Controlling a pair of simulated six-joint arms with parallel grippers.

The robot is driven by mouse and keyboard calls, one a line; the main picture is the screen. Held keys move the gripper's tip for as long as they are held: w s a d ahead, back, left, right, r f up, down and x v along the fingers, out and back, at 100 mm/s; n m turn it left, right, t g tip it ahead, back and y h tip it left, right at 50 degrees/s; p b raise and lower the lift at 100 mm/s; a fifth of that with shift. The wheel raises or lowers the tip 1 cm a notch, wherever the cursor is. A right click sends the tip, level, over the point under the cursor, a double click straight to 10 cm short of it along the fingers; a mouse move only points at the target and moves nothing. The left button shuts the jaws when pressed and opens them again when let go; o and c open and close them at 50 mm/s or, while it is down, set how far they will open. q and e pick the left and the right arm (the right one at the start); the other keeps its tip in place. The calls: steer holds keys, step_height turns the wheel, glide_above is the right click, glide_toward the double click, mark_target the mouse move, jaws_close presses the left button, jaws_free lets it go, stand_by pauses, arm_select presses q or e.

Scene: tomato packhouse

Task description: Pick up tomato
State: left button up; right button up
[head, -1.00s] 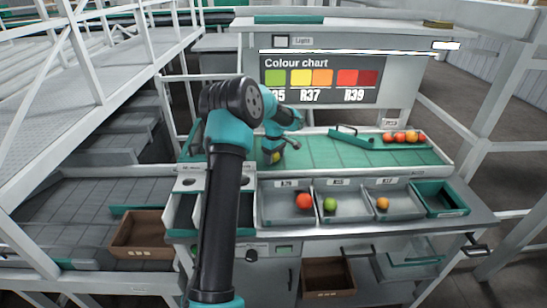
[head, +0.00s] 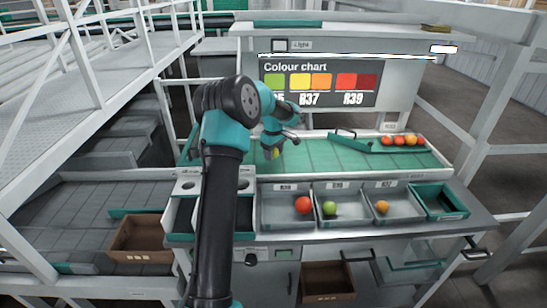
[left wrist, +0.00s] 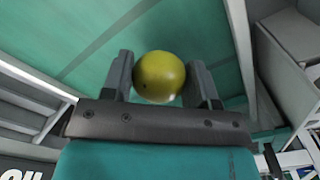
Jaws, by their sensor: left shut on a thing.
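A yellow-green tomato (left wrist: 159,77) is between the two fingers of my left gripper (left wrist: 160,82) in the left wrist view, and the gripper is shut on it. In the head view my left gripper (head: 274,150) is over the left part of the green sorting surface (head: 318,158), with only a small part of the tomato (head: 276,154) showing under it. I cannot tell exactly how high the tomato is above the surface. My right gripper is not in view.
Grey trays at the front hold a red tomato (head: 303,205), a green tomato (head: 330,208) and an orange tomato (head: 381,207). A green bin (head: 440,200) is at their right. Several red and orange tomatoes (head: 400,140) lie at the back right behind a green guide (head: 350,137).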

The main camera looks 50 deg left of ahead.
arm_select(q)
steer(key=s+d+r, duration=0.1)
steer(key=s+d, duration=0.9)
steer(key=d, duration=0.2)
steer(key=shift+s+r, duration=0.15)
steer(key=shift+s, duration=0.15)
steer(key=shift+a, duration=0.1)
stand_by(0.7)
